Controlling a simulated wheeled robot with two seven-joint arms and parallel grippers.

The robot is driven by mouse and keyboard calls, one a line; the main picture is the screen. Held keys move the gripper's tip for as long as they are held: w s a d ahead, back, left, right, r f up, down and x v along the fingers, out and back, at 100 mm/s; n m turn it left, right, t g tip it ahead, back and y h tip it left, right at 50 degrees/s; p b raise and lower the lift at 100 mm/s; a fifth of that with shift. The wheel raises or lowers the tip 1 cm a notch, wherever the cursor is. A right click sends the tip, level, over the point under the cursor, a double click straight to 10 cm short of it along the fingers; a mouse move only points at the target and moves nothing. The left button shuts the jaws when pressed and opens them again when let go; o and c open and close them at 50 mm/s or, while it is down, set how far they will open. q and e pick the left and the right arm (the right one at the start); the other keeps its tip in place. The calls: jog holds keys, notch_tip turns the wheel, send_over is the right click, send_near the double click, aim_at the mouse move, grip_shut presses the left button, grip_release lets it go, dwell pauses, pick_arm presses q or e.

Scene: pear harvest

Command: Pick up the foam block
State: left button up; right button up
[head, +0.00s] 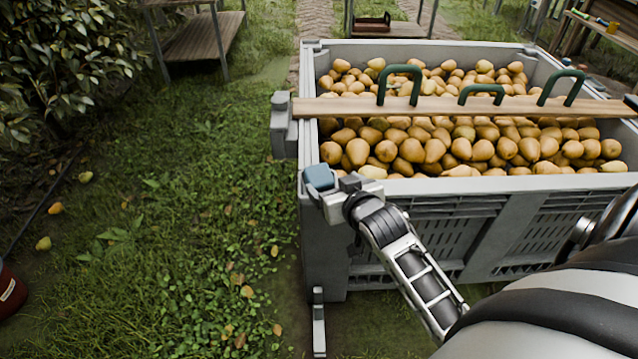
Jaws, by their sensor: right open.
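A small blue-grey block (319,176), which looks like the foam block, is at the front left corner of the big grey bin (335,232). My right gripper (328,190) is at the block, its arm reaching in from the lower right. Its jaws are open, with the block at their tips. Part of the block is hidden by the gripper, and I cannot tell whether the fingers touch it or what it rests on. My left gripper is not in view.
The bin is full of pears (430,145). A wooden beam (450,106) with green handles (400,82) lies across it. A grey upright piece (318,325) stands by the bin's lower left. Grass with fallen pears (44,243) lies open to the left.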

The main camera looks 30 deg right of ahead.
aim_at(318, 171)
jog(key=b+x, duration=0.1)
jog(key=x, duration=0.5)
jog(key=shift+w+d+f, duration=0.15)
jog(key=shift+w+f, duration=0.15)
jog(key=b+x, duration=0.2)
jog(key=x, duration=0.1)
jog(key=shift+w+d+f, duration=0.1)
jog(key=shift+w+f, duration=0.15)
jog(key=shift+f, duration=0.1)
jog(key=shift+w+f, duration=0.1)
jog(key=shift+w, duration=0.2)
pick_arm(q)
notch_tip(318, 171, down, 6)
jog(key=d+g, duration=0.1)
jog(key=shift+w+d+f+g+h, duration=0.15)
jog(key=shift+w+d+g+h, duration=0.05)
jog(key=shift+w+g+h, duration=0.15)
pick_arm(e)
jog(key=c, duration=1.1)
jog(key=shift+c, duration=0.2)
